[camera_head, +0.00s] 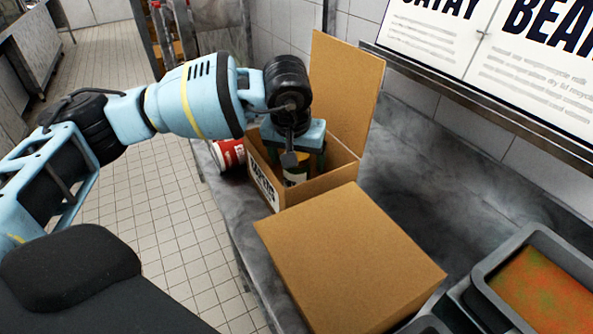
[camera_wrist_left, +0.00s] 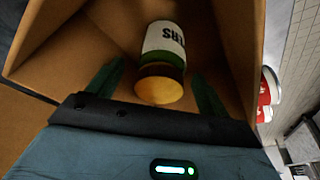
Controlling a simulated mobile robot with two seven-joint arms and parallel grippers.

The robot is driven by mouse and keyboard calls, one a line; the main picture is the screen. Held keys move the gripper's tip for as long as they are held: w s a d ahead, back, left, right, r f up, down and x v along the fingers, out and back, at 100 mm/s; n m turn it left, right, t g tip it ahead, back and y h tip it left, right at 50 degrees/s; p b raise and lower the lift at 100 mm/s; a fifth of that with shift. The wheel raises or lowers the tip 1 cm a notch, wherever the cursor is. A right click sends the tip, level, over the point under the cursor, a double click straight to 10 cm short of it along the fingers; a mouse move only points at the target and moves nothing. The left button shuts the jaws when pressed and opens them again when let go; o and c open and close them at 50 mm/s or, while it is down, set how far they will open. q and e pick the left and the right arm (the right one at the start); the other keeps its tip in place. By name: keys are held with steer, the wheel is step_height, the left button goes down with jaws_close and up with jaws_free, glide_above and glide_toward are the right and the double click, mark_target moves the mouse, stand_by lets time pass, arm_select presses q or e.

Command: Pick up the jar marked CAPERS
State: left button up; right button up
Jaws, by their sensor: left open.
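A jar with a yellow lid, a dark green band and a white label stands inside an open cardboard box. In the left wrist view the jar (camera_wrist_left: 163,40) shows upside-down letters ending in "ERS"; the rest of the word is hidden. In the head view only part of the jar (camera_head: 294,178) shows below my gripper. My left gripper (camera_head: 294,160) reaches down into the box. In the left wrist view its two green fingers (camera_wrist_left: 158,88) are open, one on each side of the lid, with gaps visible. My right gripper is in neither view.
The open box (camera_head: 318,186) has a raised flap behind my gripper. A closed cardboard box (camera_head: 350,260) stands in front of it. A grey tray (camera_head: 485,272) with orange-green food is at right.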

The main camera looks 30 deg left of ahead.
arm_select(q)
steer(key=shift+x, duration=1.05)
steer(key=c, duration=1.3)
steer(key=shift+o, duration=0.2)
step_height(320, 180, up, 10)
steer(key=shift+r, duration=0.1)
